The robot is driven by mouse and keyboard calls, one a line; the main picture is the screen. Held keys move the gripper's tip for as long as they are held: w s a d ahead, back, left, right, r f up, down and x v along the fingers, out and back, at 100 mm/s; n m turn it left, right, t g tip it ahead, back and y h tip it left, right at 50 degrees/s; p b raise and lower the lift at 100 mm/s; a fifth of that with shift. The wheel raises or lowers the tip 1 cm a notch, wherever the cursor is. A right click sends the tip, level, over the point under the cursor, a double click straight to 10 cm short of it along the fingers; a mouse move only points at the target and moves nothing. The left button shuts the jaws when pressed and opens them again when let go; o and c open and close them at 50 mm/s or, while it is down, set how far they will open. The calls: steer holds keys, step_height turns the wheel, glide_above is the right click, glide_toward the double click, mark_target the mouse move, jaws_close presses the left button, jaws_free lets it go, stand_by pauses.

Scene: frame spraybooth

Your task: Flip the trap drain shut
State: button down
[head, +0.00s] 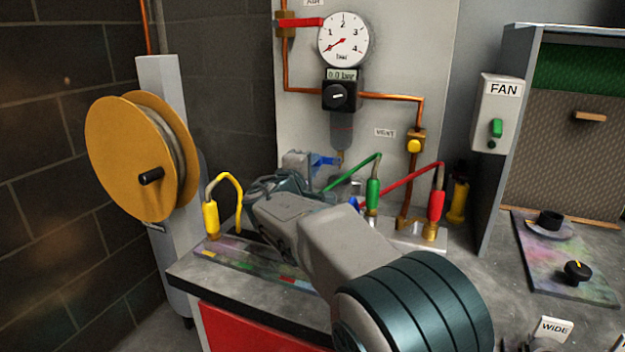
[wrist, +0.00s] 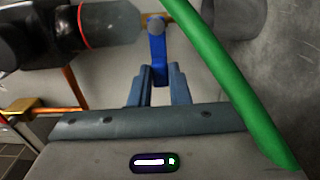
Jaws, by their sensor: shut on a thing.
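The trap bowl (head: 343,130) hangs under the black regulator on the back panel. It also shows in the wrist view (wrist: 108,22), with a red ring. The trap drain is a blue lever (head: 325,160) just below the bowl. My gripper (wrist: 158,78) is shut on the lever's free end. In the head view my arm and wrist hide most of the fingers.
The green hose (wrist: 225,75) crosses close in the wrist view. A reel (head: 130,150) stands left.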

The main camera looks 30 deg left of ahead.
steer(key=shift+m, duration=0.3)
steer(key=c, duration=1.4)
jaws_free()
steer(key=shift+o, duration=0.2)
steer(key=s+d, duration=0.1)
steer(key=s, duration=1.2)
steer(key=shift+s+d+b, duration=0.25)
steer(key=shift+s+b, duration=0.15)
